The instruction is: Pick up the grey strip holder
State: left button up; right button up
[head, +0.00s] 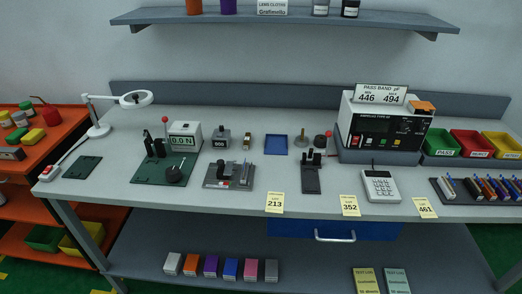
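Neither of my grippers shows in the head view. I cannot tell for sure which piece is the grey strip holder. One candidate is a narrow dark grey plate with black upright posts (311,178) near the middle of the bench.
A green plate with black fixtures (145,175) lies left. A blue tray (276,145) is behind. A meter (385,128), calculator (380,185), coloured bins (472,144) and a dark rack (445,190) stand right. Yellow cards (275,202) sit along the front edge. A shelf (285,16) hangs above.

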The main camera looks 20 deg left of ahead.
aim_at(245, 169)
jog(key=i+l+u, duration=0.5)
jog(key=l, duration=0.15)
jog(key=i+l+u, duration=0.2)
jog(key=l, duration=0.2)
